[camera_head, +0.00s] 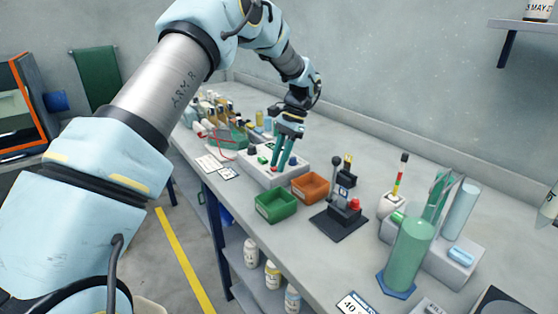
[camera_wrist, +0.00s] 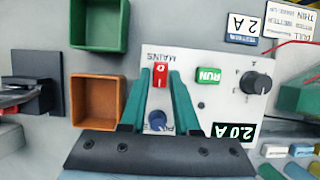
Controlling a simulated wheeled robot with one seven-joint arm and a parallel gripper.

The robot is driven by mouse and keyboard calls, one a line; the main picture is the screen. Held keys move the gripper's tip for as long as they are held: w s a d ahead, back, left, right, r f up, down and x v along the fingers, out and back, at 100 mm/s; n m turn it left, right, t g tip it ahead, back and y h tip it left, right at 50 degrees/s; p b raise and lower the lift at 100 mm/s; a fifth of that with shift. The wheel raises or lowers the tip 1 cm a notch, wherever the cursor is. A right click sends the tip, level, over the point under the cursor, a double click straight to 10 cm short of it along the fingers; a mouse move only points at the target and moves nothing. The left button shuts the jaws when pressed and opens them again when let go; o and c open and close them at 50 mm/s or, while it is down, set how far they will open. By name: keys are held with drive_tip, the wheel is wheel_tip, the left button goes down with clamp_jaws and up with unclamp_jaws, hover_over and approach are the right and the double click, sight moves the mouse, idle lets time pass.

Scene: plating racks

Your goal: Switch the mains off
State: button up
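The white power-supply box (camera_head: 258,177) stands on the bench and also fills the middle of the wrist view (camera_wrist: 215,90). Its red mains switch (camera_wrist: 160,76), marked MAINS with a white 0 on it, lies between my fingertips as seen from the wrist. My gripper (camera_head: 280,168) points down over the box, its two green fingers apart and nothing held. In the wrist view the fingertips (camera_wrist: 160,73) flank the red switch; I cannot tell whether they touch it. A green RUN button (camera_wrist: 208,75), a black knob (camera_wrist: 256,83), a blue knob (camera_wrist: 156,121) and a 2.0 A display (camera_wrist: 234,131) share the panel.
A green bin (camera_head: 276,205) and an orange bin (camera_head: 310,187) stand close beside the box. A black lever stand (camera_head: 338,219) and a green cylinder (camera_head: 408,255) are farther right. Bottles and red leads crowd the far left. Some bench surface near the wall is clear.

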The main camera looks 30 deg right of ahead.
clamp_jaws()
drive_tip(key=h+b, duration=0.3)
drive_tip(key=shift+a+f+b, duration=0.1)
drive_tip(key=shift+a+b, duration=0.2)
drive_tip(key=shift+a, duration=0.1)
drive_tip(key=shift+s+a+r+t+h+b, duration=0.15)
drive_tip(key=shift+t+h+b, duration=0.25)
drive_tip(key=shift+h+b, duration=0.4)
drive_tip(key=shift+o, duration=2)
unclamp_jaws()
drive_tip(key=shift+r, duration=0.15)
